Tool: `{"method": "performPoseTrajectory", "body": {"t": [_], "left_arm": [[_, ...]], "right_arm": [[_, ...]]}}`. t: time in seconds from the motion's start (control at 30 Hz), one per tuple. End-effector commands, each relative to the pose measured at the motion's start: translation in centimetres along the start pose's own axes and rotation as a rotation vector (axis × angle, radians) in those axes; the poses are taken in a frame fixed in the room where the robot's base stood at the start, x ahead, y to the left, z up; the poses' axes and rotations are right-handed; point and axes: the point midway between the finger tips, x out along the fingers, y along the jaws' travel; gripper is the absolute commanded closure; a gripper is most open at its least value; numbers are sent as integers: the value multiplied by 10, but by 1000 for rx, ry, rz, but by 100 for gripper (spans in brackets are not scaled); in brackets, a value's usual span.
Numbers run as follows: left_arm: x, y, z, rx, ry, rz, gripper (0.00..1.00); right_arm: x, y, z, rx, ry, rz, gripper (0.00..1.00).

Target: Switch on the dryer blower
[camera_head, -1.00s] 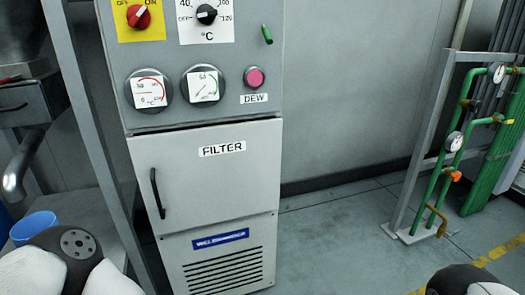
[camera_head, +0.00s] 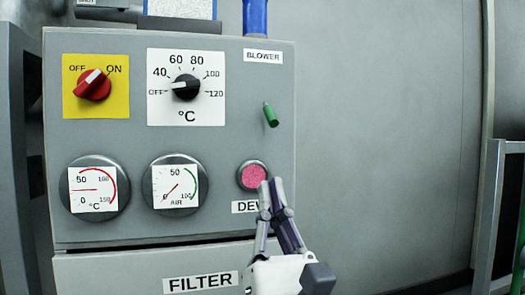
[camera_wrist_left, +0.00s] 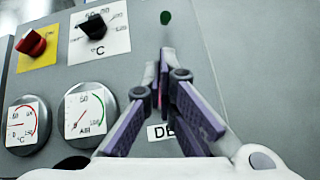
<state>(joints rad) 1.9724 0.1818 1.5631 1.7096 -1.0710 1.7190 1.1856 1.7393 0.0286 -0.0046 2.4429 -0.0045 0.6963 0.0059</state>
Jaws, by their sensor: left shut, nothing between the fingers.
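The dryer's grey control panel (camera_head: 235,140) fills the left and middle of the head view. Under its BLOWER label (camera_head: 263,56) a green toggle lever (camera_head: 271,115) sticks out, leaning with its lower end to the right. In the wrist view its green tip (camera_wrist_left: 165,18) shows beyond my fingers. My left gripper (camera_head: 271,186) is shut and empty, in front of the pink DEW lamp (camera_head: 252,176), below the lever and apart from it in the picture. It also shows in the wrist view (camera_wrist_left: 166,62). The gripper partly covers the DEW label. My right gripper is not in view.
A red switch (camera_head: 94,84) on a yellow plate has its white mark pointing up-right, toward ON. A black temperature knob (camera_head: 186,87) points at OFF. Two dials (camera_head: 93,189) sit below. Green-grey framing stands at the far right; the wall beside the panel is bare.

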Motion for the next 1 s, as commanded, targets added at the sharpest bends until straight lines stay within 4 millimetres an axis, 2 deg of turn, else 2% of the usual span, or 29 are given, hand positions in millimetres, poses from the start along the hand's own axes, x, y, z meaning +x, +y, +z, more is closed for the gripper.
{"method": "performPoseTrajectory", "body": {"t": [0.13, 0.4, 0.53, 0.7, 1.0], "left_arm": [[14, 0, 1, 1, -2, 1, 100], [69, 0, 1, 3, -2, 1, 100], [88, 0, 1, 1, -1, -2, 100], [99, -1, 0, 2, -1, -3, 100], [99, -1, 0, 2, 0, -3, 100]], "right_arm": [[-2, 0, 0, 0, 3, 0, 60], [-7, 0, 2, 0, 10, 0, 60], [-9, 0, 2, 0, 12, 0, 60], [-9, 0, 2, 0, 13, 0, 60], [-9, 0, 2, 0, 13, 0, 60]]}}
